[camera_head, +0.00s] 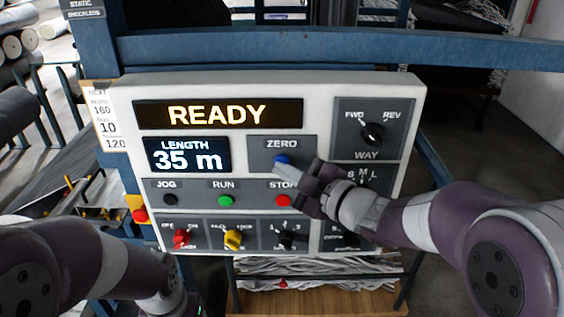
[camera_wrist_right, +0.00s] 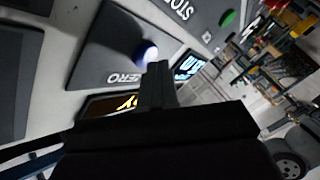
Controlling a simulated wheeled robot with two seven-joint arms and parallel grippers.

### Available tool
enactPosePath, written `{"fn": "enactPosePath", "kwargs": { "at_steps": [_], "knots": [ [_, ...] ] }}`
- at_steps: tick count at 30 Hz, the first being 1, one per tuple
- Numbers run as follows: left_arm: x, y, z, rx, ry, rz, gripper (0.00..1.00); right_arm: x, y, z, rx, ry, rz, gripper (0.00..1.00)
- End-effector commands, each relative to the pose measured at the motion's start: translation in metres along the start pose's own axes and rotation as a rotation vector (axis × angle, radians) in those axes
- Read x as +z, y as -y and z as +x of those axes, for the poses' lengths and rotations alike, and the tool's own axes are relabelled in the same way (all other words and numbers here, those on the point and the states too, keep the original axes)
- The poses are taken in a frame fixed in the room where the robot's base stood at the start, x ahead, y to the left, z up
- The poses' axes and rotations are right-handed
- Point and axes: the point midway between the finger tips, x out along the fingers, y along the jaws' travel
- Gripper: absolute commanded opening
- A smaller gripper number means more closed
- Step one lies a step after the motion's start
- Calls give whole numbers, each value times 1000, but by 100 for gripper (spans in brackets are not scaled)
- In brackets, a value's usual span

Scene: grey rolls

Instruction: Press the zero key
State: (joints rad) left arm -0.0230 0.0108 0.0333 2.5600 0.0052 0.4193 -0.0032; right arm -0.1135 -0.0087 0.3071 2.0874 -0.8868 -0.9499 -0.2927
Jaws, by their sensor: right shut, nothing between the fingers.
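The zero key is a round blue button (camera_head: 282,160) on a dark plate labelled ZERO, in the middle of the white control panel (camera_head: 318,88). My right gripper (camera_head: 283,165) is shut and empty, with its fingertips at the blue button's lower edge in the head view. In the right wrist view the blue button (camera_wrist_right: 147,54) shows just beyond the shut fingertips (camera_wrist_right: 158,68); I cannot tell whether they touch it. The display reads READY (camera_head: 217,114) and the length display reads 35 m (camera_head: 187,155). My left arm is at the lower left; its gripper is not clearly seen.
Below the zero key sit black JOG (camera_head: 171,200), green RUN (camera_head: 226,201) and red STOP (camera_head: 283,201) buttons. A row of rotary knobs, including a red (camera_head: 182,239) and a yellow one (camera_head: 233,239), lies lower. The WAY knob (camera_head: 372,134) is at the upper right.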

Motion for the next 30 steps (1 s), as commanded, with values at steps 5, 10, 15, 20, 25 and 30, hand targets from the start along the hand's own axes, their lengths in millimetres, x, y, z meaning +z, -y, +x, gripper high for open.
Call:
{"fn": "enactPosePath", "kwargs": {
  "at_steps": [5, 10, 15, 20, 25, 30],
  "knots": [
    [0, 0, 0, 0, 0, 0, 66, 1, -1, 2, 0, 0, 0, 0],
    [0, 0, 0, 0, 0, 0, 66, 2, -2, 3, 0, 1, 1, 0],
    [0, 0, 0, 0, 0, 0, 66, 3, -3, 4, 0, 1, 1, 0],
    [0, 0, 0, 0, 0, 0, 66, 4, -4, 6, 0, 0, 1, 0],
    [0, 0, 0, 0, 0, 0, 66, 4, -4, 6, 1, 0, 0, 0],
    [0, 0, 1, 0, 0, 0, 66, 4, -4, 5, 1, 0, 0, 0]
  ]
}}
